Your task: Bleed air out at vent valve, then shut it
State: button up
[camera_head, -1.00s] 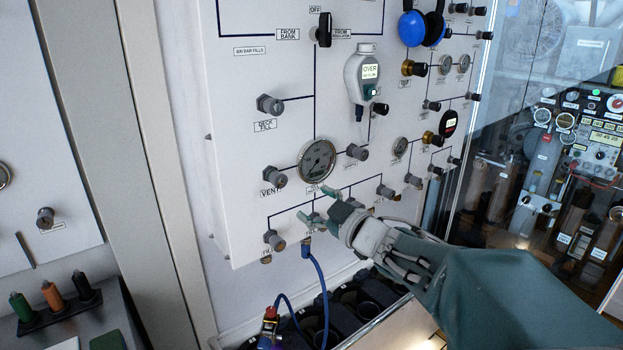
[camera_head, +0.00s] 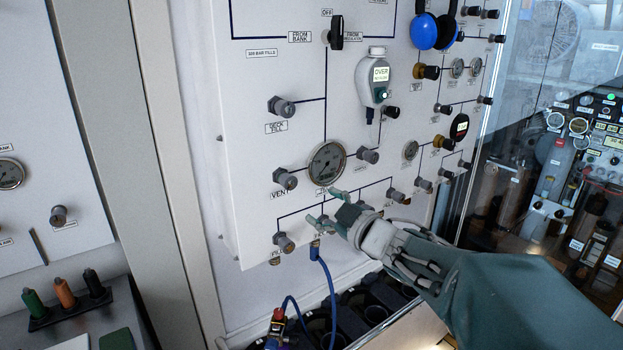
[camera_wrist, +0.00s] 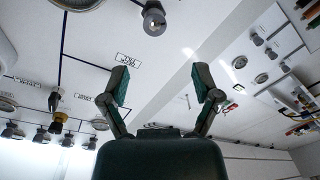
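The vent valve (camera_head: 285,179) is a grey knob on the white panel (camera_head: 245,225), above the VENT label (camera_head: 279,196) and left of a round gauge (camera_head: 327,163). My gripper (camera_head: 322,205) is below and right of the valve, in front of the panel under the gauge. It is apart from the vent valve. In the wrist view my gripper (camera_wrist: 160,82) has its two fingers spread with nothing between them. A knob (camera_wrist: 153,20) shows beyond the fingers there; I cannot tell which valve it is.
Similar grey knobs sit close by, including one at lower left (camera_head: 283,242) and one right of the gauge (camera_head: 368,156). A handheld display (camera_head: 378,76) and blue ear defenders (camera_head: 424,31) hang higher up.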

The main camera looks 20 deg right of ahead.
aim_at(291, 181)
notch_tip(291, 181, up, 5)
jog(key=w+a+n+g+h, duration=0.15)
jog(key=n+g, duration=0.25)
jog(key=n, duration=2.4)
jog(key=shift+h, duration=0.45)
jog(key=x, duration=1.1)
jog(key=shift+w+d, duration=0.25)
jog(key=shift+w, duration=0.05)
jog(key=shift+c, duration=0.3)
grip_shut()
